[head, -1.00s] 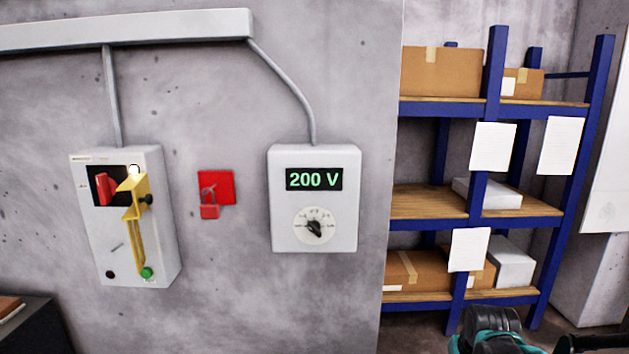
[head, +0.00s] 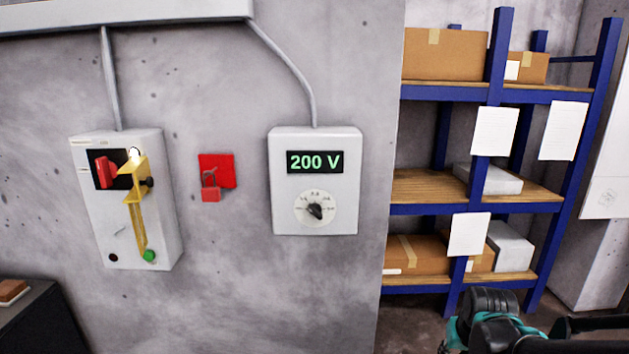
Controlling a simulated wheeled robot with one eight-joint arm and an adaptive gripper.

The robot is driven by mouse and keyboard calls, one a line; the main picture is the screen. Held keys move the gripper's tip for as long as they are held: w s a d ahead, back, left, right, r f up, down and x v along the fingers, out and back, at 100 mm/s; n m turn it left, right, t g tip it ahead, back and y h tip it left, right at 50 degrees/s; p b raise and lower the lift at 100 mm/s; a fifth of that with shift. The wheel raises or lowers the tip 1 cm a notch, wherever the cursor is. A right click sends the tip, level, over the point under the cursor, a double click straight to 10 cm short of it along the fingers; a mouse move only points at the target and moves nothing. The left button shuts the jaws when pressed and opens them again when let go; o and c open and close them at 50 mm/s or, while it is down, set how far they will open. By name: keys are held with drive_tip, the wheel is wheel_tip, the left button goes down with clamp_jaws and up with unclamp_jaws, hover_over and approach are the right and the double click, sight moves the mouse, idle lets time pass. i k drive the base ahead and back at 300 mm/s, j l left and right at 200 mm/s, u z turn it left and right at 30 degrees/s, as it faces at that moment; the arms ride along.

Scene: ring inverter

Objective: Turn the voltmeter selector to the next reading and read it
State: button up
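The voltmeter (head: 342,195) is a light grey box on the concrete wall in the middle of the head view. Its display (head: 315,162) reads 200 V in green. Below the display is the selector (head: 315,209), a black pointer knob on a round white dial. The knob's pointer looks tilted toward the upper left; the dial's small labels are too blurred to read. Part of my arm (head: 488,318), black and teal, shows at the bottom right, well apart from the voltmeter. My gripper's fingers cannot be made out.
A grey switch box (head: 158,230) with a red handle, yellow bracket and green button is at left. A red padlock (head: 211,193) hangs on a red plate. Blue shelving (head: 497,60) with boxes stands at right. A dark cabinet (head: 40,318) is at lower left. The wall before the voltmeter is clear.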

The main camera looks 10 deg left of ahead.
sight(314, 210)
drive_tip(key=l, duration=0.45)
drive_tip(key=i+l+u, duration=0.1)
drive_tip(key=l, duration=0.4)
drive_tip(key=u, duration=1.55)
drive_tip(key=i+l, duration=0.05)
